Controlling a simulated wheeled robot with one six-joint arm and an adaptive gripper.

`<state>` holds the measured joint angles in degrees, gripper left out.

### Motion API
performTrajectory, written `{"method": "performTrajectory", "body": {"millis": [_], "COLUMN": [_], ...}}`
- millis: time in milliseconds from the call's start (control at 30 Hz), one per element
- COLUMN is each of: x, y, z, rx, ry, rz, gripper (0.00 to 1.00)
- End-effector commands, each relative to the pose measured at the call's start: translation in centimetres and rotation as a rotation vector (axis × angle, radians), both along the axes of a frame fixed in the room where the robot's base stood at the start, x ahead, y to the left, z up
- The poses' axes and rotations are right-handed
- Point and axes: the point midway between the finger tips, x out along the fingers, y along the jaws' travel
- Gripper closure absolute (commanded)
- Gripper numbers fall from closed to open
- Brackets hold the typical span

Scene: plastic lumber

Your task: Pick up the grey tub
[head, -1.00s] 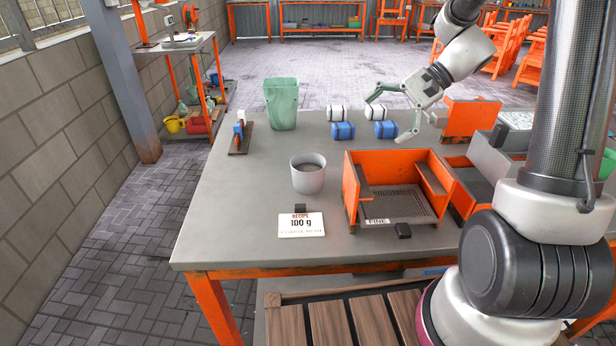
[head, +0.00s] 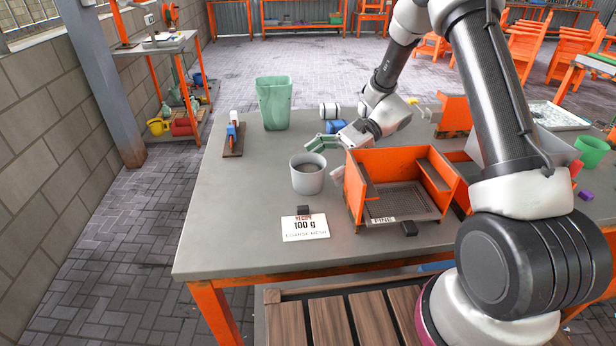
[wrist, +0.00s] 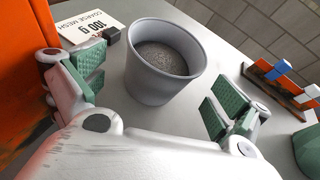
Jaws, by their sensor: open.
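The grey tub (head: 307,178) stands upright on the grey table, left of the orange bin, in the head view. In the wrist view the tub (wrist: 160,82) holds dark grey granular material and sits ahead of my gripper, between the lines of its two fingers. My gripper (head: 328,158) is open, with green pads, low over the table at the tub's right and far side. In the wrist view my gripper (wrist: 158,92) has its fingers spread wide on either side of the tub. I cannot tell whether either finger touches it.
An orange bin with a mesh floor (head: 400,206) stands close right of the tub. A recipe card reading 100 g (head: 304,228) lies in front. A green bin (head: 275,103), a small tool stand (head: 233,140) and white and blue rolls (head: 330,111) are behind. The table's left front is clear.

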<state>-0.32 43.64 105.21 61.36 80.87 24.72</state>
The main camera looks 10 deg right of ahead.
Motion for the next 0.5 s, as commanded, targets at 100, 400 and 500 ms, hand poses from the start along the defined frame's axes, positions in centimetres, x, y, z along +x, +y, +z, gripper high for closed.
{"method": "performTrajectory", "body": {"millis": [100, 400, 500], "x": [-0.4, -1.5, -1.5], "y": [1.0, 4.4, 4.4], "z": [-0.4, -2.0, -2.1], "rx": [0.001, -0.001, 0.0], "ry": [0.001, 0.0, -0.001], "rz": [0.001, 0.0, -0.002], "gripper": [0.01, 0.01, 0.01]}}
